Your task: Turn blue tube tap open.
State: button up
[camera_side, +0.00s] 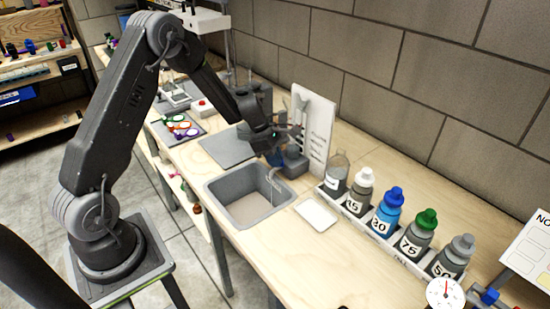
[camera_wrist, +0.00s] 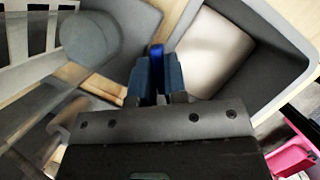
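In the wrist view, a small bright blue piece (camera_wrist: 156,52), likely the blue tap's handle, shows between the tips of my gripper (camera_wrist: 157,72). The two fingers are close together, one on each side of it. I cannot tell whether they press on it. In the side view, my gripper (camera_side: 283,137) is low over the back of the sink, at a grey tap body (camera_side: 294,164). A thin tube (camera_side: 271,176) curves from there towards the sink. The blue handle is mostly hidden by my gripper there.
The grey sink (camera_side: 222,185) is in front of the tap; its rim also shows in the wrist view (camera_wrist: 272,22). A white upright board (camera_side: 320,125) stands close behind my gripper. A rack of bottles (camera_side: 340,203) is to the right. A white pad (camera_side: 316,214) lies beside the sink.

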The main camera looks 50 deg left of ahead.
grip_shut()
jog(key=shift+n, duration=0.3)
jog(key=shift+d+n+t+y, duration=0.1)
jog(key=shift+n+t+y, duration=0.3)
jog(key=shift+n, duration=0.9)
jog(key=shift+n+t+y, duration=0.3)
jog(key=shift+n+y, duration=0.2)
jog(key=shift+n, duration=0.8)
jog(key=shift+o, duration=1.5)
grip_release()
jog(key=v, duration=1.4)
